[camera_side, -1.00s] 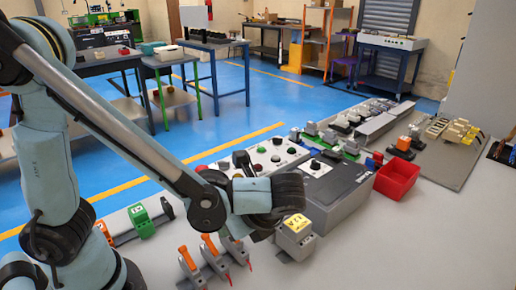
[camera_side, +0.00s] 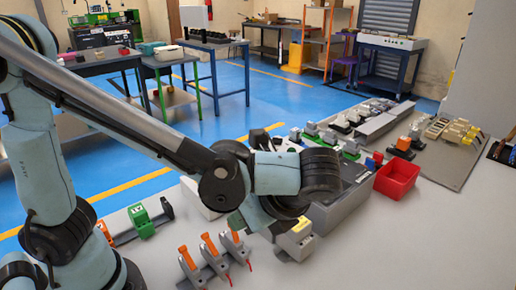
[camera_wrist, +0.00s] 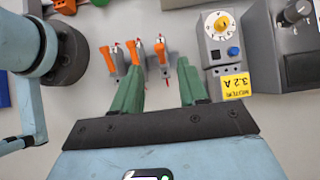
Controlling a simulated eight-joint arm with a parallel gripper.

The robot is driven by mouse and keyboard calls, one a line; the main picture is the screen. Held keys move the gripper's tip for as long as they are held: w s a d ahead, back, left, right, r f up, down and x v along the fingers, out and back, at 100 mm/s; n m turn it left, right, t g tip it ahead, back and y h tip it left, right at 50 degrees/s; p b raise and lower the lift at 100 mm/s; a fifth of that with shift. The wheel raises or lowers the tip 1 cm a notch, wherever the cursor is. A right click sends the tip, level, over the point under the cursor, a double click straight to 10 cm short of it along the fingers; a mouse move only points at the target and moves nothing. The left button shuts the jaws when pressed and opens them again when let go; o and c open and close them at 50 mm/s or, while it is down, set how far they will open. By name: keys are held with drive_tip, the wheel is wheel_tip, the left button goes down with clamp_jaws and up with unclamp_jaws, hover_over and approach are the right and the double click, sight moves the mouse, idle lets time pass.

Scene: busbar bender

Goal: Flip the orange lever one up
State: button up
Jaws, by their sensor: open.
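Three grey switches with orange levers stand in a row at the front of the bench. In the side view the levers are the left one (camera_side: 184,256), the middle one (camera_side: 207,242) and the right one (camera_side: 231,236); all three tilt the same way. In the wrist view they are the left (camera_wrist: 105,58), middle (camera_wrist: 132,52) and right (camera_wrist: 160,50) orange levers. My gripper (camera_wrist: 159,68) is open, its green fingers apart. The right switch lies in the gap between the fingers, and the left finger overlaps the middle switch. I cannot tell the height gap. In the side view my wrist hides most of the gripper.
A grey box with a yellow dial (camera_wrist: 221,24) and yellow label stands right of the fingers. A darker box with a black knob (camera_wrist: 296,12) is further right.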

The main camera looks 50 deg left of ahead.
drive_tip(key=a+r+h, duration=0.5)
drive_tip(key=a+h, duration=0.1)
drive_tip(key=h, duration=0.2)
drive_tip(key=shift+d+f, duration=0.15)
drive_tip(key=shift+f, duration=5.8)
clamp_jaws()
